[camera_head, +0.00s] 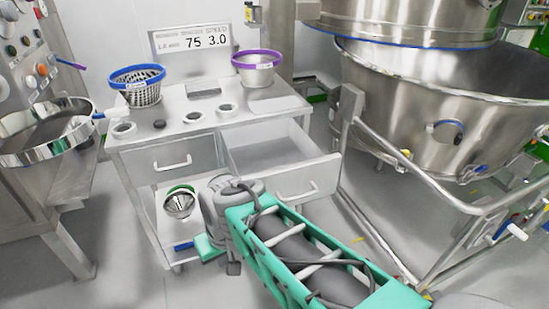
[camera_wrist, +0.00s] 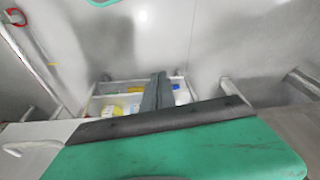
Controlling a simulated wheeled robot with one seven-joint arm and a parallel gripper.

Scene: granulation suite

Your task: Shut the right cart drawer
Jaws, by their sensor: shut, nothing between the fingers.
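The right cart drawer (camera_head: 300,183) is pulled out toward the viewer in the head view, its inside showing pale and empty where visible. Its front has a bar handle (camera_head: 297,192). The left drawer (camera_head: 172,162) is shut in the cart (camera_head: 150,130). My arm crosses the view in front of and below the open drawer's front, and I cannot tell whether it touches it. My gripper (camera_wrist: 158,78) shows in the wrist view with its dark fingers together and nothing held between them. The head view does not show the fingertips clearly.
A blue-rimmed basket (camera_head: 138,87), a purple-rimmed bowl (camera_head: 258,68) and several rings stand on the cart top. A green-rimmed strainer (camera_head: 180,202) sits on the lower shelf. A steel vessel (camera_head: 430,100) and its frame (camera_head: 400,165) stand close at right.

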